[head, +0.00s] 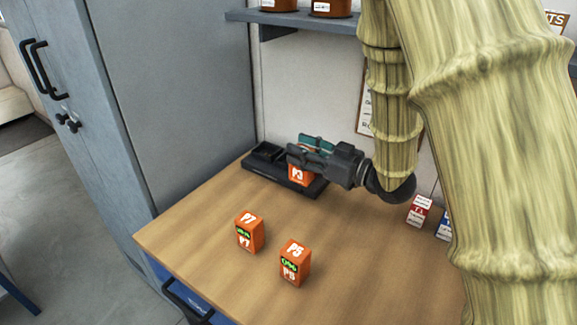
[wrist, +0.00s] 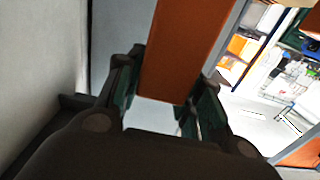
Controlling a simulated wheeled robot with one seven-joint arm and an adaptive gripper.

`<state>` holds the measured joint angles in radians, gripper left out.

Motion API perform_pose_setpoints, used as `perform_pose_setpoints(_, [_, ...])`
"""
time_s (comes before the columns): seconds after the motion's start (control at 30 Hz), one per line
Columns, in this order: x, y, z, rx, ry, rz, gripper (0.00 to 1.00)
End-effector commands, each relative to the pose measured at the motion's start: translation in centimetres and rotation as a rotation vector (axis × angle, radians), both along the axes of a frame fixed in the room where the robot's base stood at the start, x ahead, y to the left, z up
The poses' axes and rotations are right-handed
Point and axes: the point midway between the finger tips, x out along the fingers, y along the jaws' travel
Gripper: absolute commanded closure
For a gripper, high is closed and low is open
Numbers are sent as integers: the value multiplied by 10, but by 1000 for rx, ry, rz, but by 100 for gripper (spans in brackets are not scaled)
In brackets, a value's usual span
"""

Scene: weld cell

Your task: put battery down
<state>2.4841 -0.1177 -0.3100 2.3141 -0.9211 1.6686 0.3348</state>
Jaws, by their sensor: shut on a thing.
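My gripper (head: 312,149) is shut on an orange battery (head: 299,175) marked P3, over the right part of a black charger tray (head: 256,174) at the back of the wooden bench. I cannot tell whether the battery's base touches the tray. In the wrist view, the orange battery (wrist: 178,50) fills the space between my gripper's fingers (wrist: 160,100). Two more orange batteries stand upright on the bench: P7 (head: 249,232) and P5 (head: 295,264). The tray's left slot (head: 267,152) looks empty.
The wooden bench (head: 205,235) is clear around the two standing batteries. A red-and-white box (head: 419,211) and a blue-and-white box (head: 444,226) stand at the right. A grey cabinet (head: 180,90) rises at the left, and a shelf (head: 300,20) hangs above.

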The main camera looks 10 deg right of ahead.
Motion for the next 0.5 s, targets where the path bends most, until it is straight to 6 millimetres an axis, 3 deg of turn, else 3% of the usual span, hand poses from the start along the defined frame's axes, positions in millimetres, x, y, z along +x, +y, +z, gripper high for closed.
perform_pose_setpoints(0.23, [12, -2, -6, -1, -1, -1, 100])
perform_pose_setpoints(0.5, [65, -4, -10, -1, -3, 0, 100])
